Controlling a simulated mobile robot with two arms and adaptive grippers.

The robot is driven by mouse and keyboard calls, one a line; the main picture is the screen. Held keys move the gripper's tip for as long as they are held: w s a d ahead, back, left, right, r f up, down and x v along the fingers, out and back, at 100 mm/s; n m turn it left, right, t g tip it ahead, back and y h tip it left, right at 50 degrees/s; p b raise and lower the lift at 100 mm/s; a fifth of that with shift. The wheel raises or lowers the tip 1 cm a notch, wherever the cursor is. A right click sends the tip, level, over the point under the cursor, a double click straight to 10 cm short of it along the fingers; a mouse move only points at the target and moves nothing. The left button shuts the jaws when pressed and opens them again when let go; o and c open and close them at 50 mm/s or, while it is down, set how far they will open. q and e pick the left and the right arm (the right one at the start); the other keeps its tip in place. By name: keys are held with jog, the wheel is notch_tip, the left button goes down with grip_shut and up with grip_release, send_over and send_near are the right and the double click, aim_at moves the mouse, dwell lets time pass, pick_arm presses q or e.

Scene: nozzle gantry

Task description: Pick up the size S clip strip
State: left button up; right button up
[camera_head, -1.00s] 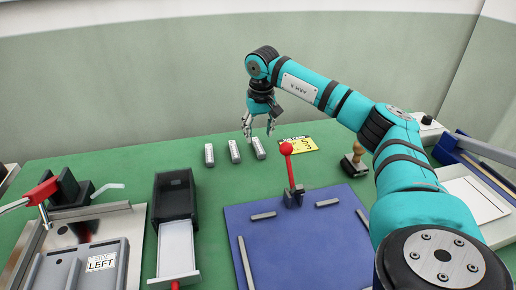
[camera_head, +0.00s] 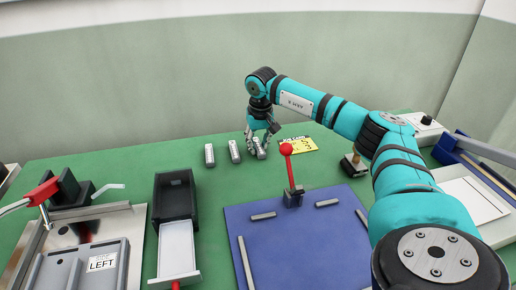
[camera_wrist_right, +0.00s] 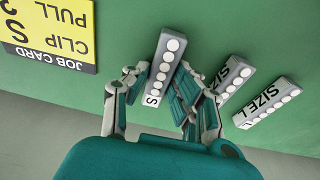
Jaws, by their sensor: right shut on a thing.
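The size S clip strip (camera_wrist_right: 163,68) is a small grey bar with a row of white dots and an S at one end. In the head view the strip (camera_head: 260,152) is the rightmost of three grey strips on the green table. My right gripper (camera_head: 259,143) is over it. In the right wrist view the fingers (camera_wrist_right: 160,85) are shut on the strip, one on each side. I cannot tell whether it is off the table. My left gripper is not in view.
The middle strip (camera_head: 234,151) and the size L strip (camera_wrist_right: 267,102) lie just beside the held one. A yellow job card (camera_head: 298,144) lies to the right. A red-knobbed lever (camera_head: 287,150) on the blue mat (camera_head: 320,250) stands in front. A stamp (camera_head: 353,163) is further right.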

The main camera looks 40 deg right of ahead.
grip_shut()
